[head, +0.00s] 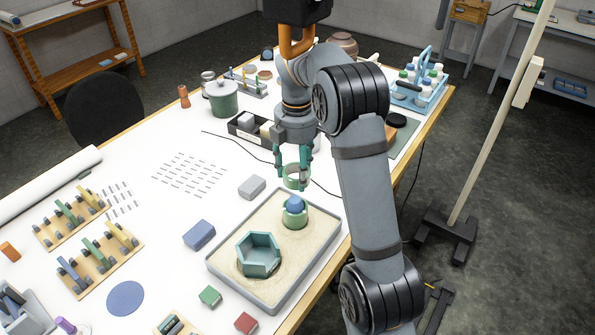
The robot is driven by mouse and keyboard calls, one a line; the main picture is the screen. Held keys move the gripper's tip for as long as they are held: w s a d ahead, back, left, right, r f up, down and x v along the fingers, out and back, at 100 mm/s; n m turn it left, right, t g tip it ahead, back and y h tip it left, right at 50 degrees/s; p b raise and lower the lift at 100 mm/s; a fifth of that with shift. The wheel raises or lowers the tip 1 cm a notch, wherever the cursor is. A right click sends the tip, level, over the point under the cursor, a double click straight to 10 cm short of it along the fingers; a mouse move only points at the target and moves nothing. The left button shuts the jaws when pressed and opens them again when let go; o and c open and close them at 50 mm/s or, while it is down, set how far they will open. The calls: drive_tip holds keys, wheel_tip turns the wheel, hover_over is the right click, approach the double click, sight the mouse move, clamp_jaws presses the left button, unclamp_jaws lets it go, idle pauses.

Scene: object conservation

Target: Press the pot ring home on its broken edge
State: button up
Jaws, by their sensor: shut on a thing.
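My gripper (293,174) points down, its fingers shut on a pale green pot ring (296,183). The ring is held above and slightly behind the far end of the sand tray (224,283), apart from the things below it. A green pot piece (296,220) stands in the sand there, with a blue rounded thing (295,203) in its top. The blue thing and the view angle hide most of the piece's upper edge. A teal hexagonal pot (258,258) stands in the near part of the tray.
A grey block (252,187) and a blue block (199,235) lie left of the tray. Green (209,296) and red (246,323) blocks lie in front. A lidded green pot (222,99) and a black compartment box (245,128) stand behind.

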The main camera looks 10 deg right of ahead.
sight(295, 199)
drive_tip(key=shift+s+a+f+b, duration=0.2)
drive_tip(key=shift+a+f+b, duration=0.3)
drive_tip(key=shift+b, duration=0.15)
drive_tip(key=f+b, duration=0.2)
drive_tip(key=f, duration=0.1)
drive_tip(key=f+b, duration=0.1)
drive_tip(key=b, duration=0.1)
drive_tip(key=shift+d+f, duration=0.15)
drive_tip(key=shift+d, duration=0.1)
drive_tip(key=shift+s+a+f+b, duration=0.1)
drive_tip(key=shift+f+b, duration=0.5)
drive_tip(key=shift+f, duration=0.15)
drive_tip(key=shift+f+b, duration=0.65)
drive_tip(key=shift+f, duration=0.4)
drive_tip(key=shift+f, duration=0.35)
idle(0.5)
drive_tip(key=o, duration=1.3)
drive_tip(key=shift+c, duration=0.2)
drive_tip(key=shift+r, duration=0.15)
